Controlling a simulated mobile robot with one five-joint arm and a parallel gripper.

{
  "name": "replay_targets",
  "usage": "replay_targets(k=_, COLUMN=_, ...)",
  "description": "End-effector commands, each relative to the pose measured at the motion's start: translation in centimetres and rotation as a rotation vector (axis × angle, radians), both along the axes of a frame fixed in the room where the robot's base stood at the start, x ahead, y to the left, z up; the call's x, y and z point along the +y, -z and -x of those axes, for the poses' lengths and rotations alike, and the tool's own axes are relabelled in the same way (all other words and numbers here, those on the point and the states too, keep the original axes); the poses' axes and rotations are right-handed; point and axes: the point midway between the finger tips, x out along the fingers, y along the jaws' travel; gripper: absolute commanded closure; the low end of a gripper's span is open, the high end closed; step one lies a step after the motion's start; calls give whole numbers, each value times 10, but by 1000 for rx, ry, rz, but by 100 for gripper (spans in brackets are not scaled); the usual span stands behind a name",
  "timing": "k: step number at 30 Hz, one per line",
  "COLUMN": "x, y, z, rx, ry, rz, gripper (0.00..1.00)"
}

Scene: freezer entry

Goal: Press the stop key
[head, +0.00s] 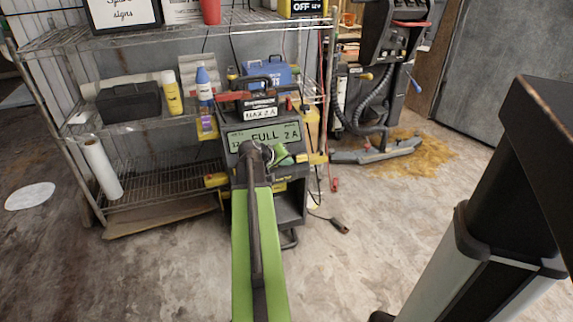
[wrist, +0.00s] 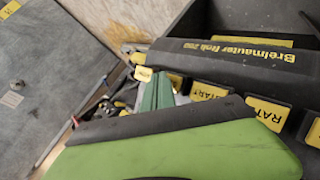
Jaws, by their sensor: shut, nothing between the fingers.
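The charger (head: 264,137) stands on a dark cart; its display reads FULL and 2 A. In the wrist view its dark panel (wrist: 220,62) carries a row of yellow keys, among them a START key (wrist: 208,92) and a RATE key (wrist: 268,110). A smaller yellow label or key (wrist: 143,74) sits left of START; its lettering is too small to read. My gripper (head: 281,152) is shut and empty, in front of the charger just below the display. In the wrist view its green fingers (wrist: 157,92) are between the small yellow piece and START; contact cannot be told.
A wire shelf (head: 140,125) with a black toolbox (head: 128,103) and bottles stands left of and behind the charger. A floor machine (head: 388,90) stands at the back right. The concrete floor to the left is mostly clear.

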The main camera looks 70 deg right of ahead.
Motion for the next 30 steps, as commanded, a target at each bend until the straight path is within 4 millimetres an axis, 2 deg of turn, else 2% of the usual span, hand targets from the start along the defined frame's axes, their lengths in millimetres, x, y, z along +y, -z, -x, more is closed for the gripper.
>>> replay_targets(k=22, x=-4, y=3, z=-2, rx=-1, ry=1, rz=0, gripper=100)
replay_targets(k=30, x=5, y=-5, z=5, rx=0, ry=1, rz=0, gripper=100)
